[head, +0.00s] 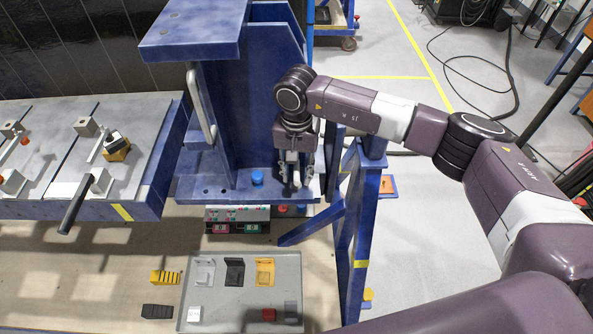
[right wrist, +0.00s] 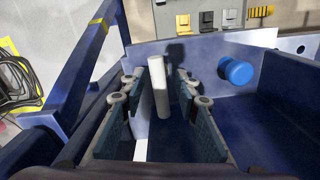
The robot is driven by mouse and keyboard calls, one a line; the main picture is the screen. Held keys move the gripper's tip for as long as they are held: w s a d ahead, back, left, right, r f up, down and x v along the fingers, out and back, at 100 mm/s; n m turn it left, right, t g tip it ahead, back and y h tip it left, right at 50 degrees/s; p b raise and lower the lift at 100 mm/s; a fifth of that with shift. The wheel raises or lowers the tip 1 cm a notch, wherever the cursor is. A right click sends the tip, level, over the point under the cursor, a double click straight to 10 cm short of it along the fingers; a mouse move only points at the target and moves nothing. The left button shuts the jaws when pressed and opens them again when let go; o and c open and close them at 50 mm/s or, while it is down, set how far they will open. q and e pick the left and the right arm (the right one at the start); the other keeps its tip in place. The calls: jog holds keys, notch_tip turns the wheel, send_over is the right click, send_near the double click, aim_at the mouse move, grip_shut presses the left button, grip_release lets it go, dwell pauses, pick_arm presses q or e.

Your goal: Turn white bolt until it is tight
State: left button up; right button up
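The white bolt (right wrist: 159,86) shows in the right wrist view as a pale upright cylinder between the fingers of my right gripper (right wrist: 160,92). Gaps show between the bolt and the finger pads on both sides, so the gripper is open around it. In the head view my right gripper (head: 292,176) points down at the right part of the blue jig's lower ledge (head: 225,190), and its fingers largely hide the bolt there. A blue bolt (head: 257,177) stands on the same ledge to the left; it also shows in the right wrist view (right wrist: 236,71). My left gripper is not in view.
The blue jig's upright wall (head: 232,110) rises just left of my right gripper. A grey tray (head: 235,303) with several small parts lies below. A grey clamp table (head: 60,150) stands at left. Blue frame legs (head: 362,225) stand to the right.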

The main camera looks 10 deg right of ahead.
grip_shut()
